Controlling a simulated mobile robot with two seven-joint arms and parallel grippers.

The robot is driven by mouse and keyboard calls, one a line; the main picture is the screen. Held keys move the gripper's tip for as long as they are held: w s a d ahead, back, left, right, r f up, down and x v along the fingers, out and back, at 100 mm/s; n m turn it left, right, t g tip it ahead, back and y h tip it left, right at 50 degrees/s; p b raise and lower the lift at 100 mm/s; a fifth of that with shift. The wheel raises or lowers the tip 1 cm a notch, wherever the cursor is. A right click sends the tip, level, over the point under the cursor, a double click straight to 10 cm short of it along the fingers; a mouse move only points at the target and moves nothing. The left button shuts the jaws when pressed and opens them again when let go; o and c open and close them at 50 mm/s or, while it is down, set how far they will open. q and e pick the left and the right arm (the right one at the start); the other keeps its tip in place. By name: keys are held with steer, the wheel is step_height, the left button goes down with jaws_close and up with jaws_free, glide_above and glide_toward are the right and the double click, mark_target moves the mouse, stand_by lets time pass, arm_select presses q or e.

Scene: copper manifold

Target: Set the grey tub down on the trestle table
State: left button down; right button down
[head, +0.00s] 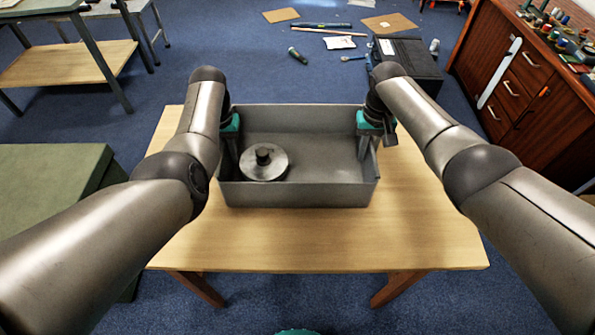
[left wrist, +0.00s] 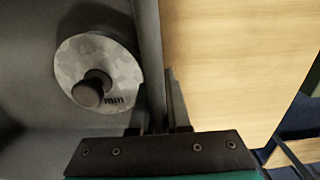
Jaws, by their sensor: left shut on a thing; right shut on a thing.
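The grey tub (head: 298,194) is over the middle of the light wooden trestle table (head: 320,245), and looks level. I cannot tell whether its base touches the tabletop. A round metal weight with a dark knob (head: 264,164) lies inside the tub at the left. My left gripper (head: 231,155) is shut on the tub's left wall; the left wrist view shows its fingers (left wrist: 157,100) on either side of that wall (left wrist: 149,50). My right gripper (head: 366,148) is shut on the tub's right wall, its fingertips partly hidden.
A green box-like surface (head: 45,185) stands left of the table. A dark case (head: 408,62) and scattered tools and cards lie on the blue floor behind. A wooden cabinet (head: 530,85) stands at the right. The table's front part is bare.

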arm_select(q)
steer(key=shift+w+f+b, duration=0.1)
steer(key=shift+f+b, duration=0.2)
steer(key=shift+f, duration=0.05)
arm_select(e)
steer(key=shift+a+f, duration=0.1)
steer(key=shift+f, duration=0.25)
arm_select(q)
steer(key=c, duration=1.3)
jaws_free()
steer(key=shift+f, duration=0.15)
steer(key=shift+c, duration=0.2)
arm_select(e)
steer(key=c, duration=1.3)
jaws_free()
steer(key=shift+f, duration=0.2)
steer(key=shift+c, duration=0.2)
arm_select(q)
steer(key=o, duration=0.4)
arm_select(e)
steer(key=o, duration=0.4)
steer(key=shift+r, duration=0.1)
arm_select(q)
steer(key=shift+o, duration=0.2)
arm_select(e)
steer(key=shift+o, duration=0.2)
